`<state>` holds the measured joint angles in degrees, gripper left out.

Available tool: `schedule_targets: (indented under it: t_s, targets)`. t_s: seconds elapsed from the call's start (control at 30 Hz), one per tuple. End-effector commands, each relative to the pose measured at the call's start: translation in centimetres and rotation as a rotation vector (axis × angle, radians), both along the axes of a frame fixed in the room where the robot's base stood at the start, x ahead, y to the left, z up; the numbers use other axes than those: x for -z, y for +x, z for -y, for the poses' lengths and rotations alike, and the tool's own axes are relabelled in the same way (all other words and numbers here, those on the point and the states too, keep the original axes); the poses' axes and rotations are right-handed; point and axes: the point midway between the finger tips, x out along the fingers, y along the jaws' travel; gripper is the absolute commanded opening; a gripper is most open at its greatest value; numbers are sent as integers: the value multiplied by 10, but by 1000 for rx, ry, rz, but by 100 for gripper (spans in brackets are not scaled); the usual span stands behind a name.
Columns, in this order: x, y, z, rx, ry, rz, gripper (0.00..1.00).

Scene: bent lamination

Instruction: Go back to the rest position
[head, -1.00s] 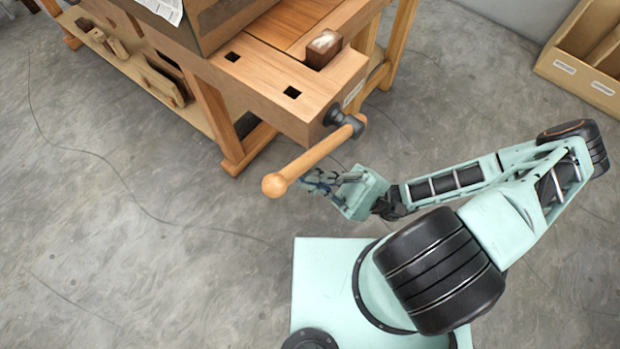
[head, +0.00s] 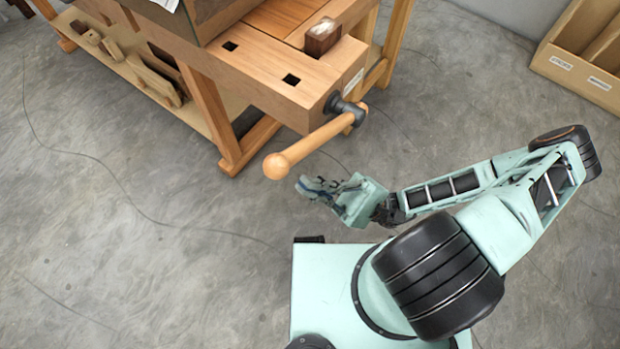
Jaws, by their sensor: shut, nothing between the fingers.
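My gripper (head: 305,187) is in the middle of the head view, above the grey floor and in front of the bench vise handle. Its fingers are shut and hold nothing. The fingertips point left, and the mint-green gripper body is behind them. My arm is folded, with its elbow at the right. In the picture the fingertips lie just below the knob of the wooden vise handle (head: 318,145), with a small gap showing between them.
A wooden workbench (head: 285,98) stands at the upper left, with a dark brown block (head: 322,38) on top and wood pieces on its lower shelf (head: 205,117). A wooden bin (head: 570,68) is at the upper right. The floor (head: 130,240) at left is clear.

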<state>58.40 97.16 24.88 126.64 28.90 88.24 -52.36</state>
Motion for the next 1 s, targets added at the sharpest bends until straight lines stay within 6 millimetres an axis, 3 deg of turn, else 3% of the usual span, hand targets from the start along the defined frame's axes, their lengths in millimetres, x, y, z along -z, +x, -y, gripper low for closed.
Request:
schedule_targets:
  t_s: [0.2,0.4,0.83,1.0]
  targets:
    - [39,10,37,5,-8,2,0]
    - [59,14,56,3,-7,2,0]
    - [65,15,62,-6,-17,2,0]
    - [74,5,56,-119,-173,2,0]
